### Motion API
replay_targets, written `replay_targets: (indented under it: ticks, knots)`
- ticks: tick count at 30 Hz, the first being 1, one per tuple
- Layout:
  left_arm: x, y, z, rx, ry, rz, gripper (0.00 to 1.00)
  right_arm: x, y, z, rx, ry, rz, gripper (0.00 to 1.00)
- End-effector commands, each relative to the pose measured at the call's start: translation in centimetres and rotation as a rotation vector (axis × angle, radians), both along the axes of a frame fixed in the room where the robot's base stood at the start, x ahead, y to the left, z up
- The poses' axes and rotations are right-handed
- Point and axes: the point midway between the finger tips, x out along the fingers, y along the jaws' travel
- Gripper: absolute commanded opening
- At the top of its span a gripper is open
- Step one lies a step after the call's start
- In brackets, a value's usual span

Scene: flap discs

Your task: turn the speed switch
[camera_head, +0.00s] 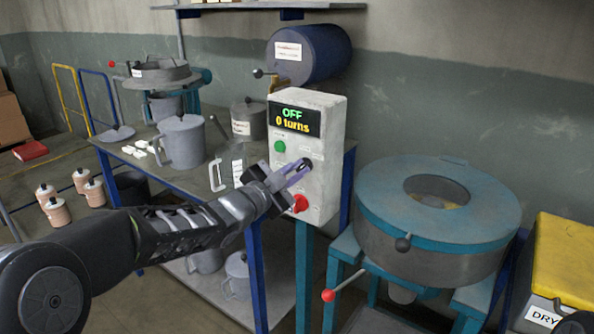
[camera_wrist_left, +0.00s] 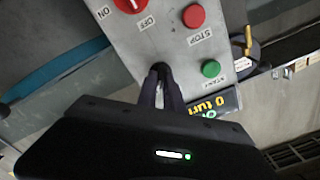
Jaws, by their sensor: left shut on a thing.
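The grey control box (camera_head: 321,150) stands at the middle of the head view; its display (camera_head: 296,119) reads "OFF" and "0 turns". My left gripper (camera_head: 303,166) is at the box's front, shut on the small dark speed switch (camera_head: 308,163), which the fingers mostly cover. In the left wrist view the closed fingers (camera_wrist_left: 160,72) meet at the panel and hide the switch's pointer. A green start button (camera_head: 280,146) and a red on/off knob (camera_head: 300,203) are near the fingers. The red stop button (camera_wrist_left: 193,16) shows in the left wrist view.
A blue-rimmed round machine (camera_head: 437,202) stands right of the box, with a yellow bin (camera_head: 565,262) beyond. A bench (camera_head: 200,187) with grey jugs (camera_head: 181,142) is at left. A blue drum (camera_head: 310,54) sits behind the box.

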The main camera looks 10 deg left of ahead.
Motion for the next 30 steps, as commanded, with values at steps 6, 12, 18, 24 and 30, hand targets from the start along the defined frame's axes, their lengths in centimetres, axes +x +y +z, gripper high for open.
replay_targets:
  ticks: [6,12,18,24,30]
  knots:
    - [0.0,0.2,0.1,-0.191,0.077,0.003,0.00,0.0,0.0,0.6,0.000,0.000,0.000,0.50]
    - [0.1,0.2,0.1,-0.365,0.147,0.003,0.00,0.0,0.0,1.2,0.000,0.000,0.000,0.50]
    - [0.1,0.3,0.1,-0.512,0.205,0.003,0.00,0.0,0.0,1.8,0.000,0.000,0.000,0.50]
    - [0.1,0.3,0.1,-0.611,0.244,0.002,0.00,0.0,0.0,2.1,0.000,0.000,0.000,0.50]
    - [0.1,0.2,0.0,-0.656,0.261,0.000,0.00,0.0,0.0,2.2,0.000,0.000,0.000,0.50]
